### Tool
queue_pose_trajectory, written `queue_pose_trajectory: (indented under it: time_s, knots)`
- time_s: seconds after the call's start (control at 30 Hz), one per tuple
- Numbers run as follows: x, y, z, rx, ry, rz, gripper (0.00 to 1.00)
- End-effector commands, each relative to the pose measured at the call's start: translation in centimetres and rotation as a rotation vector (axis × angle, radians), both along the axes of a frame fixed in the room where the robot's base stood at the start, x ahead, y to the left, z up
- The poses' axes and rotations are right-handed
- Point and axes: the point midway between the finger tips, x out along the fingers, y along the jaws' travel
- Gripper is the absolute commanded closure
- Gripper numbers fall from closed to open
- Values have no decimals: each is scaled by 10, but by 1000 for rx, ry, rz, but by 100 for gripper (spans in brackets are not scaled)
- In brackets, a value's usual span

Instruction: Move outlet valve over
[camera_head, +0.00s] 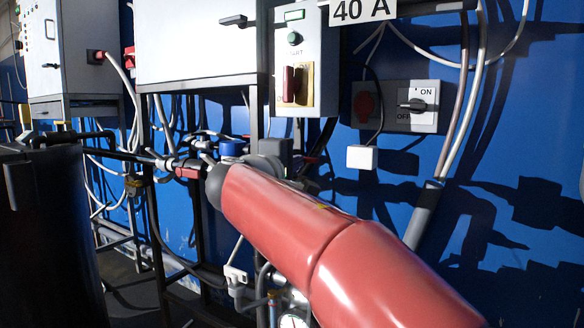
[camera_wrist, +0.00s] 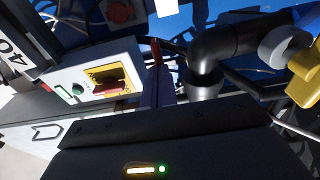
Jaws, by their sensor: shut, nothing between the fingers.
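My gripper (camera_wrist: 158,70) shows in the wrist view as a dark body along the bottom with narrow shut fingers above it, holding nothing. A black pipe elbow (camera_wrist: 222,45) is just right of the fingers. A yellow part, perhaps a valve handle (camera_wrist: 304,72), is at the right edge, beside a grey round part (camera_wrist: 284,45). In the head view, a dark pipe run carries a red fitting (camera_head: 187,172) and a blue part (camera_head: 232,148). My red-covered arm hides what lies behind it, including my fingers. I cannot tell for certain which part is the outlet valve.
A control box (camera_head: 299,72) with a green button and red switch hangs above my arm; it also shows in the wrist view (camera_wrist: 98,82). An ON/OFF switch (camera_head: 417,106) is on the blue wall. A dark tank (camera_head: 52,240) stands left. Cables hang behind the pipes.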

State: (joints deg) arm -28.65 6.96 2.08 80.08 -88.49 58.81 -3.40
Motion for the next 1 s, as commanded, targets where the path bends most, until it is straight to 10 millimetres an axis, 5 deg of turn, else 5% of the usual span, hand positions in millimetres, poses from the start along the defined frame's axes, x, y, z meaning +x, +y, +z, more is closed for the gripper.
queue_pose_trajectory:
  time_s: [0.53, 1.0]
  knots:
    - [26, -32, 0, 2, 0, 442, 100]
    - [50, -39, -1, -1, 3, 437, 100]
